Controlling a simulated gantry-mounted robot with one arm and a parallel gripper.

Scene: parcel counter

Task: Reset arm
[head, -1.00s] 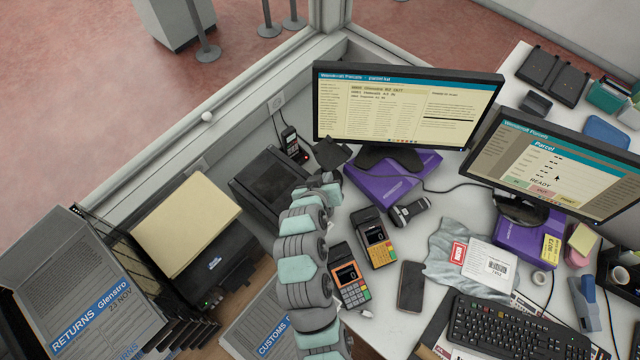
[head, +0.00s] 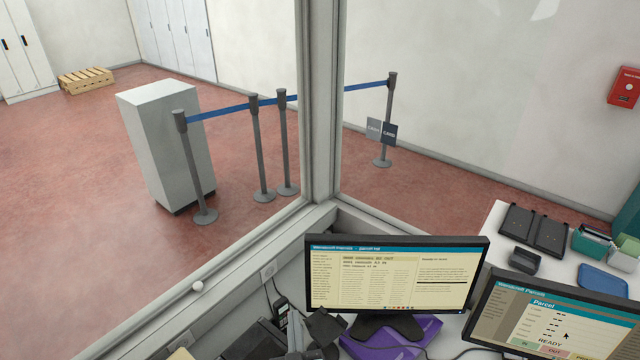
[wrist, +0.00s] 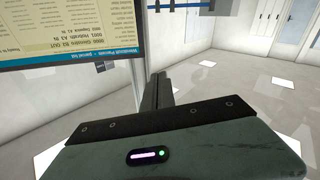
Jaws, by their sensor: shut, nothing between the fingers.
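My gripper (head: 325,326) is at the bottom edge of the head view, just below the lower left corner of the left monitor (head: 395,272). Its fingers (wrist: 158,90) are shut together in the wrist view, with nothing between them. The left monitor also shows upside down at the upper left of the wrist view (wrist: 70,35). Most of my arm is cut off below the head view.
A right monitor (head: 550,310) stands at the lower right. A window post (head: 318,110) and the counter's low wall (head: 215,275) lie beyond my gripper. A purple box (head: 395,340) lies under the left monitor. Open floor with a grey cabinet (head: 165,140) lies past the wall.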

